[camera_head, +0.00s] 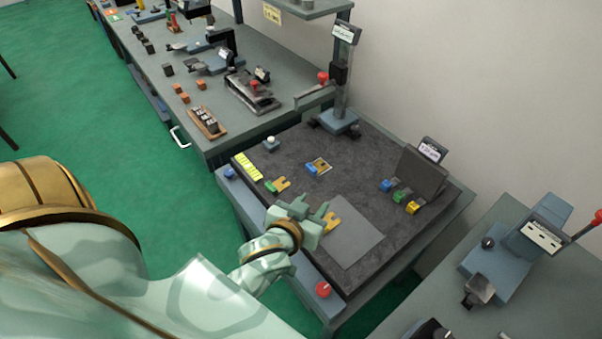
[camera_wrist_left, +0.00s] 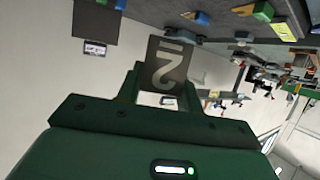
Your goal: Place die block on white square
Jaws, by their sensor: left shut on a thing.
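My left gripper (camera_head: 318,212) is over the front part of the dark mat on the near bench, beside a grey sheet. I cannot pick out a white square for certain; the plain grey sheet (camera_head: 352,234) lies flat just right of the gripper. My right gripper is not in view.
Others (camera_head: 282,184) lie farther left. Blue, green and yellow blocks (camera_head: 400,196) stand before a dark panel (camera_head: 420,172). A post stand (camera_head: 340,121) rises at the back. A red button (camera_head: 323,289) is at the front edge.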

